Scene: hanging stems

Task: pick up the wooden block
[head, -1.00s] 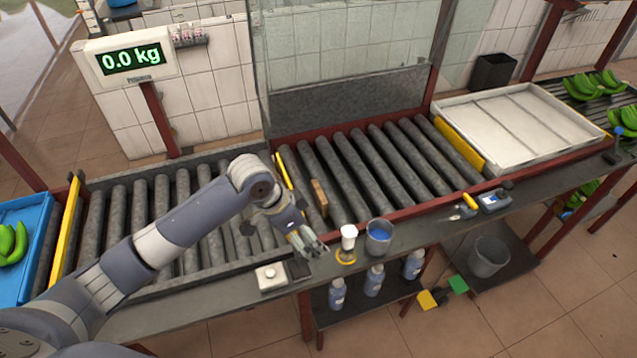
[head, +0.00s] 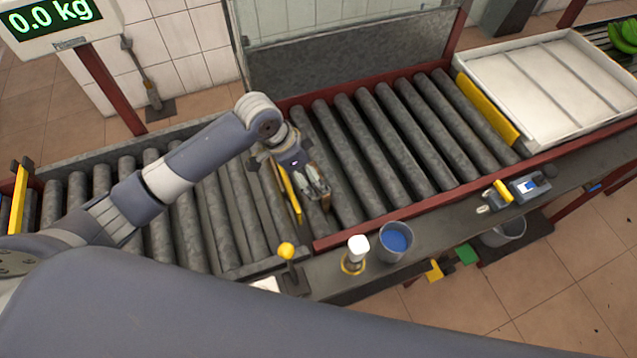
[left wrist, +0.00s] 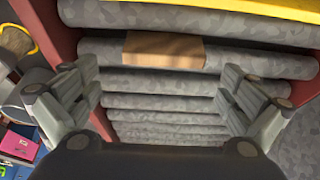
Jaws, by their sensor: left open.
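The wooden block (left wrist: 163,50) is a plain brown piece lying on the grey rollers in the left wrist view, ahead of and between my finger pads. In the head view only a small brown part of the block (head: 326,203) shows; my gripper hides the rest. My left gripper (head: 317,194) is open above the rollers at the block, its fingers pointing down toward it. In the left wrist view my left gripper (left wrist: 159,72) has its fingers wide apart, with nothing held. My right gripper is not in view.
A yellow bar (head: 291,195) stands close beside my left gripper. A blue-filled cup (head: 395,240) and a white-topped bottle (head: 357,249) stand on the front ledge. A white tray (head: 575,125) lies at right. The rollers (head: 400,140) right of my gripper are clear.

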